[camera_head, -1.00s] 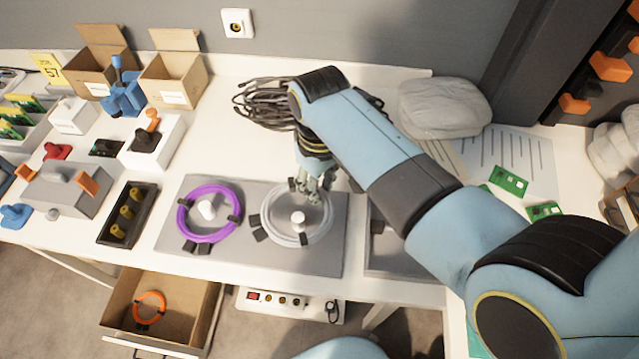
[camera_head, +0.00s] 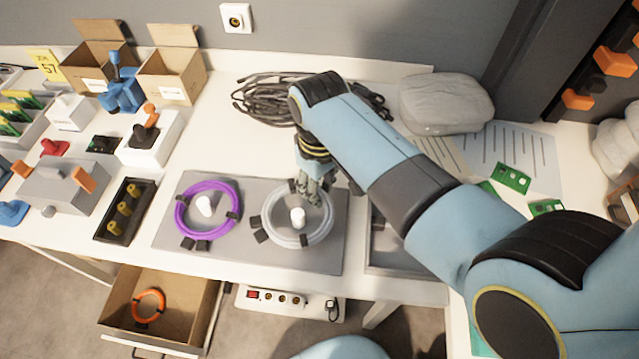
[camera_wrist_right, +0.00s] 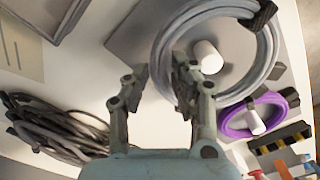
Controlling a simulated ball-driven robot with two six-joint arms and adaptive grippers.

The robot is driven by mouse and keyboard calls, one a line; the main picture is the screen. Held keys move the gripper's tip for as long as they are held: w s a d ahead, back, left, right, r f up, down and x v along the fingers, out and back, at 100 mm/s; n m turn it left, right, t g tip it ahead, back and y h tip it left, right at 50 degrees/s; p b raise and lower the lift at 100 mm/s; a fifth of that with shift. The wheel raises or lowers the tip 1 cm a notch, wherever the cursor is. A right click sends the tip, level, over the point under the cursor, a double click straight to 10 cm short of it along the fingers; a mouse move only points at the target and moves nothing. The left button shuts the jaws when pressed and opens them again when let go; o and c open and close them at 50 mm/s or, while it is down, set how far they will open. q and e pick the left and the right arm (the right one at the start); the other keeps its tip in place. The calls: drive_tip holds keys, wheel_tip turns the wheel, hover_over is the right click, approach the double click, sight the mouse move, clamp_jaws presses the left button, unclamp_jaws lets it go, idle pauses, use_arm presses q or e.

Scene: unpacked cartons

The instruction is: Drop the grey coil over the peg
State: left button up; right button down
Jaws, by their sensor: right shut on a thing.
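The grey coil (camera_head: 300,245), a pale ring with black straps, is at the right half of a grey board (camera_head: 335,262). Seen from above, it encircles a white peg (camera_head: 298,218); I cannot tell how far above the board it is. My right gripper (camera_head: 316,192) is at the coil's far rim and shut on it. In the right wrist view, the fingers (camera_wrist_right: 161,76) are at the rim of the coil (camera_wrist_right: 171,42), and the peg (camera_wrist_right: 208,57) shows inside the ring. My left gripper is not in view.
A purple coil (camera_head: 181,205) encircles another white peg (camera_head: 204,206) on the board's left half. Black cables (camera_head: 262,102) lie behind my right gripper. A black tray (camera_head: 108,232) stands left of the board. An open drawer (camera_head: 190,322) below holds an orange ring (camera_head: 149,306).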

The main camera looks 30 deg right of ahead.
drive_tip(key=shift+f+b, duration=0.85)
drive_tip(key=shift+f, duration=0.6)
drive_tip(key=shift+f, duration=0.15)
drive_tip(key=c, duration=1)
unclamp_jaws()
